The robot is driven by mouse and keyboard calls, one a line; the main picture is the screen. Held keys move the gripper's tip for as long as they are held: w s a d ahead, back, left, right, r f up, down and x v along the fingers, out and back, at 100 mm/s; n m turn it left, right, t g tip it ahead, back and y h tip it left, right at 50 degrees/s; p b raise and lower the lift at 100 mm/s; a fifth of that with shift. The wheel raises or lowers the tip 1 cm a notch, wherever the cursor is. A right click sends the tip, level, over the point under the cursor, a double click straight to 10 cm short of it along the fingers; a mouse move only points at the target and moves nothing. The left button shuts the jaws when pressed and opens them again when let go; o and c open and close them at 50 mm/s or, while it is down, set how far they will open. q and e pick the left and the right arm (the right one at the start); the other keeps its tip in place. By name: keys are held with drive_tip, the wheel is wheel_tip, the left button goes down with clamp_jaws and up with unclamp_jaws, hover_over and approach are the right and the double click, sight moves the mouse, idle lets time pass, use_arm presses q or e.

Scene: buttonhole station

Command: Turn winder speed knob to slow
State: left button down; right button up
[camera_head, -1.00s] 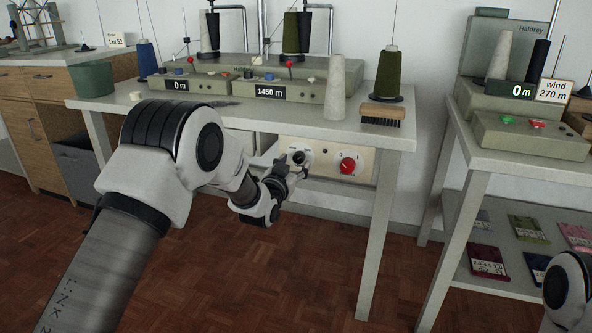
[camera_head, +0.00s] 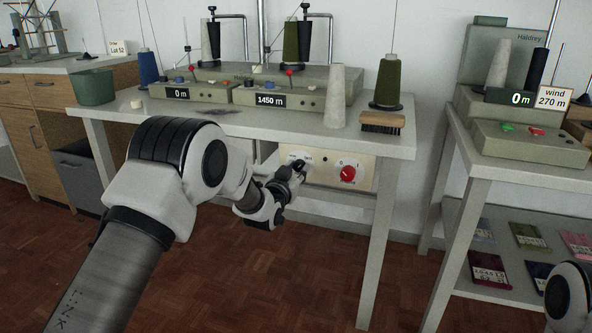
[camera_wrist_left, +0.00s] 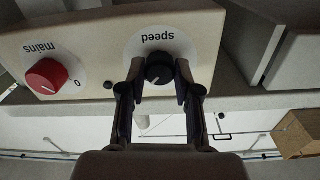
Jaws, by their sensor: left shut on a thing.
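The black speed knob (camera_wrist_left: 159,69) sits on a white round dial on the cream control panel (camera_wrist_left: 105,40), which appears upside down in the left wrist view. A pale pointer line shows on the knob's face. My left gripper (camera_wrist_left: 159,82) is shut on the speed knob, with one finger on each side of it. In the head view the left gripper (camera_head: 299,166) reaches the panel (camera_head: 325,176) under the table and hides most of the knob. My right gripper is out of view.
The red mains knob (camera_head: 347,174) sits to the right on the same panel; it also shows in the wrist view (camera_wrist_left: 46,76). The table (camera_head: 230,118) above carries winders, yarn cones and a brush (camera_head: 381,122). A second table (camera_head: 480,160) stands right.

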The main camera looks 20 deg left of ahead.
use_arm(q)
drive_tip(key=n+p, duration=0.2)
drive_tip(key=n, duration=0.1)
drive_tip(key=shift+r, duration=0.15)
drive_tip(key=n+p, duration=0.3)
drive_tip(key=n, duration=0.2)
drive_tip(key=shift+n, duration=0.4)
drive_tip(key=n+p, duration=0.1)
drive_tip(key=n, duration=0.3)
drive_tip(key=shift+n+p, duration=0.3)
drive_tip(key=shift+p, duration=0.05)
drive_tip(key=n+p, duration=0.1)
drive_tip(key=n, duration=0.3)
drive_tip(key=shift+f+n, duration=0.2)
drive_tip(key=shift+n, duration=0.1)
drive_tip(key=c, duration=0.8)
unclamp_jaws()
